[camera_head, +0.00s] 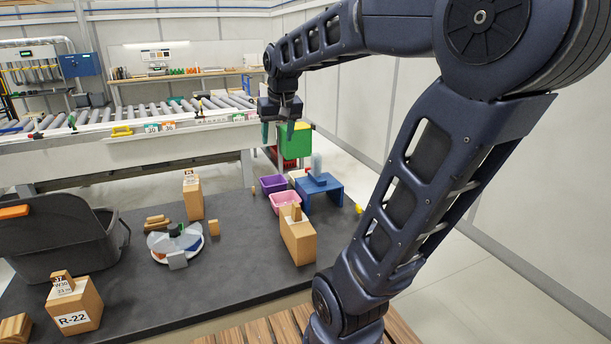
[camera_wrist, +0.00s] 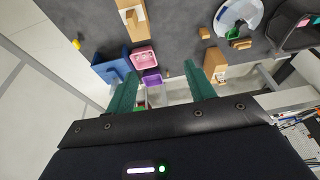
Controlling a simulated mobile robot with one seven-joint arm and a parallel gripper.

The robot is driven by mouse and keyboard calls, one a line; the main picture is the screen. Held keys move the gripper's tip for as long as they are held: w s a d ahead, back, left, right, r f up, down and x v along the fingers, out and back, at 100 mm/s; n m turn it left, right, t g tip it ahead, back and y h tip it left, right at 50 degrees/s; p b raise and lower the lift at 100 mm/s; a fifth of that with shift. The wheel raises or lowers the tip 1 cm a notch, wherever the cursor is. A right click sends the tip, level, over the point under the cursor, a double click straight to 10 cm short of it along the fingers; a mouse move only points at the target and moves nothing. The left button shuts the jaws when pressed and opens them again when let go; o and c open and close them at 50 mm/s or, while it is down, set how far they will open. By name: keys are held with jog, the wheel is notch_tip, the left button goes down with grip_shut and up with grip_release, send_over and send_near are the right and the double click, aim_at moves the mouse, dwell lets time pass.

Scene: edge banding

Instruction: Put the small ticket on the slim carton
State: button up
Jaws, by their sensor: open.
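A tall, slim tan carton (camera_head: 194,204) stands upright near the far edge of the dark table. A small block with a white printed label (camera_head: 191,176) is at its top; the carton also shows in the wrist view (camera_wrist: 211,57). A wider carton marked R-22 (camera_head: 88,300) stands at the near left with a small printed ticket (camera_head: 62,284) on top. I cannot tell for sure which label is the small ticket. My gripper (camera_head: 279,130) is open and empty, high beyond the table's far edge, apart from both cartons. Its green fingers show in the wrist view (camera_wrist: 162,82).
Another tan carton (camera_head: 299,242) with a wooden block stands at the right. Purple (camera_head: 273,184) and pink (camera_head: 286,199) bins and a blue stand (camera_head: 323,195) are behind it. A grey tote (camera_head: 50,240) is at left, a round white tray (camera_head: 160,243) mid-table. The table's centre front is clear.

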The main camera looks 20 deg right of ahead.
jog(key=s+d+f, duration=0.1)
jog(key=s+f, duration=0.2)
jog(key=s, duration=0.3)
jog(key=s+d+f+t, duration=0.1)
jog(key=s+f, duration=0.3)
jog(key=s, duration=0.3)
jog(key=shift+s+d+f, duration=0.15)
jog(key=shift+d, duration=0.25)
